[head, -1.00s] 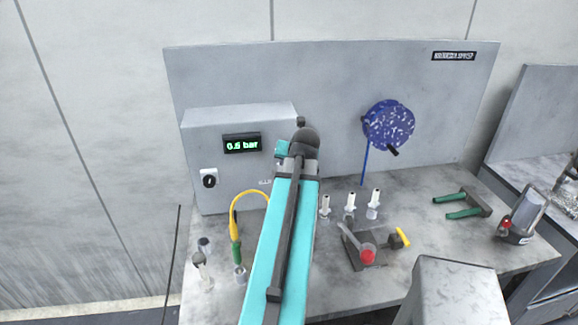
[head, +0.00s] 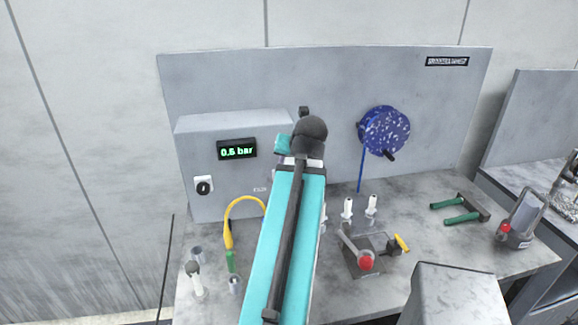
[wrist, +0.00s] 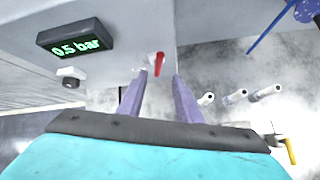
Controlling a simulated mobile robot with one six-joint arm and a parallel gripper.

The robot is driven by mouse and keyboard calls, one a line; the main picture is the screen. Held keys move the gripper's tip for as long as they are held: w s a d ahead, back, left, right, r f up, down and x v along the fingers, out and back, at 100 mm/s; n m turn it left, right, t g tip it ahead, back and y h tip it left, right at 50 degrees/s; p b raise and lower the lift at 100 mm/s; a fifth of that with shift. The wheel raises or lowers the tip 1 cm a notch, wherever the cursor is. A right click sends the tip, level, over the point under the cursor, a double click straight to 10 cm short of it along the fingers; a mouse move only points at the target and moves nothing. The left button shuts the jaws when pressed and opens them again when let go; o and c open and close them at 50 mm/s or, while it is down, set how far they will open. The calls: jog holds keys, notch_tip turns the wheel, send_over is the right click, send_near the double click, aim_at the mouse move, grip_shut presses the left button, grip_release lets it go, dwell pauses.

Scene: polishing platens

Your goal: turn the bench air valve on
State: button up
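A red lever handle (wrist: 157,62), apparently the air valve, shows in the wrist view on the grey box (wrist: 125,45), at its lower edge. My gripper (wrist: 160,76) is open, its two purplish fingers apart. The red handle appears just beyond and between the fingertips; I cannot tell whether they touch it. In the head view my arm hides the handle and the fingers. The box's display (head: 237,149) reads about 0.5 bar, and it also shows in the wrist view (wrist: 75,44).
A black-and-white knob (head: 203,187) is on the box. A yellow hose (head: 230,222) loops at its front. A blue disc (head: 384,131) hangs on the back panel.

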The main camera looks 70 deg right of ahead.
jog(key=shift+s+a+r, duration=0.25)
jog(key=shift+a+r, duration=0.2)
